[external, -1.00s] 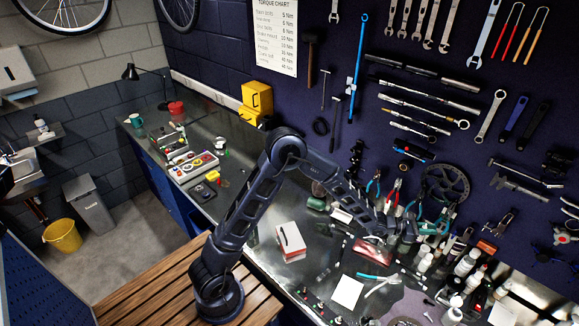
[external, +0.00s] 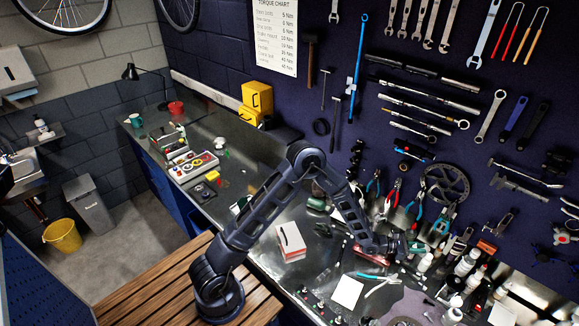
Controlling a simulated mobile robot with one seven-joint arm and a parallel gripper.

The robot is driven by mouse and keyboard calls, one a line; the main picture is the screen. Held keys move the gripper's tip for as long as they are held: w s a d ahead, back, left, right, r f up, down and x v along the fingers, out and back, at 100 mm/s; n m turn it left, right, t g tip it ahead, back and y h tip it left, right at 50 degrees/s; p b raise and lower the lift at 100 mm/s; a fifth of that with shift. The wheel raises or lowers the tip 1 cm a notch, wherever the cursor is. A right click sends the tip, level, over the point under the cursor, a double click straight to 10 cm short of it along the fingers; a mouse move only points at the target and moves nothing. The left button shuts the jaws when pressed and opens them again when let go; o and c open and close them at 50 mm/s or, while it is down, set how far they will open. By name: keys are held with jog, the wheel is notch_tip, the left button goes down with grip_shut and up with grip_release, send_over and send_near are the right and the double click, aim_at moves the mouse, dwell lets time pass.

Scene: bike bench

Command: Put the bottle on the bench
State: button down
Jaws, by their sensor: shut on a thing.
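My gripper (external: 398,247) is low over the right half of the bench (external: 225,135), near the tool wall. It is shut on what seems to be the bottle, which is small here and mostly hidden by the fingers. I cannot tell whether the bottle touches the bench top. A red object (external: 372,256) lies just below and left of the gripper. Other white bottles (external: 425,262) stand close on its right.
More bottles (external: 465,265) crowd the bench's right end. A white box with a red mark (external: 290,240), a white sheet (external: 347,291) and teal-handled pliers (external: 372,277) lie in front. Tools hang behind on the dark wall. The bench is clearer around the left-centre.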

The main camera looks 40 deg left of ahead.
jog(key=shift+f, duration=0.1)
jog(key=c, duration=1.4)
grip_release()
jog(key=shift+o, duration=0.2)
